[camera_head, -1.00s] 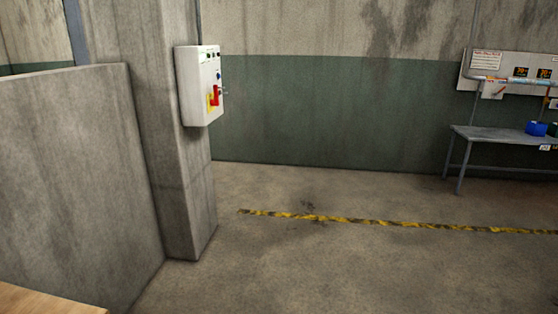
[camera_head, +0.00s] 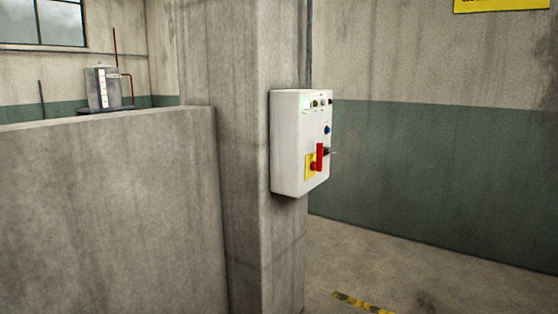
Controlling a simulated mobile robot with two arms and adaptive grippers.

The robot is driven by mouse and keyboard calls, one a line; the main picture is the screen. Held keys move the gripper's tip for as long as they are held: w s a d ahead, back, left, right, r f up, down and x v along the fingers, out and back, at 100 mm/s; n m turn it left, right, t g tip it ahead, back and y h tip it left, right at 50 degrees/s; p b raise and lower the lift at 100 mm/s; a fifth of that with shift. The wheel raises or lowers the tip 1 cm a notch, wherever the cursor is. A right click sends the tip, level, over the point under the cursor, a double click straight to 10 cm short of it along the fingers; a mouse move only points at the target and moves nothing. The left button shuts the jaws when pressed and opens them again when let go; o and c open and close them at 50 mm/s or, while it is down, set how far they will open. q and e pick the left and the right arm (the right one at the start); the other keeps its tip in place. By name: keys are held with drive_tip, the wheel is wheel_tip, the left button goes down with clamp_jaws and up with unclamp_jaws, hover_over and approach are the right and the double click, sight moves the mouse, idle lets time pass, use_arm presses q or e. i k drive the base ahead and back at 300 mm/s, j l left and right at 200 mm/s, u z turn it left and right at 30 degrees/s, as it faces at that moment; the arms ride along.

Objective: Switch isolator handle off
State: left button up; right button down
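A white control box (camera_head: 290,150) is mounted on a concrete pillar (camera_head: 228,160) near the middle of the head view. On its front face, low down, is a red isolator handle (camera_head: 320,157) on a yellow plate (camera_head: 309,168). The handle stands roughly upright. A small dark part sticks out beside it to the right. Small lamps or buttons and a blue knob (camera_head: 327,130) sit above the handle. The front face is seen at a steep angle, so fine detail is hard to read. Neither of my grippers is in view.
A low concrete wall (camera_head: 110,210) runs left from the pillar. Behind it stands a tank with a pipe (camera_head: 103,88). Open floor (camera_head: 385,255) with a yellow-black stripe (camera_head: 362,303) lies right of the pillar. A green-banded wall (camera_head: 440,180) closes the back.

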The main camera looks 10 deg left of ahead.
sight(317, 166)
drive_tip(key=i+j+u, duration=0.15)
drive_tip(key=i, duration=0.3)
drive_tip(key=i+j+u, duration=0.1)
drive_tip(key=i, duration=0.4)
drive_tip(key=i+j+u, duration=0.15)
drive_tip(key=i, duration=0.35)
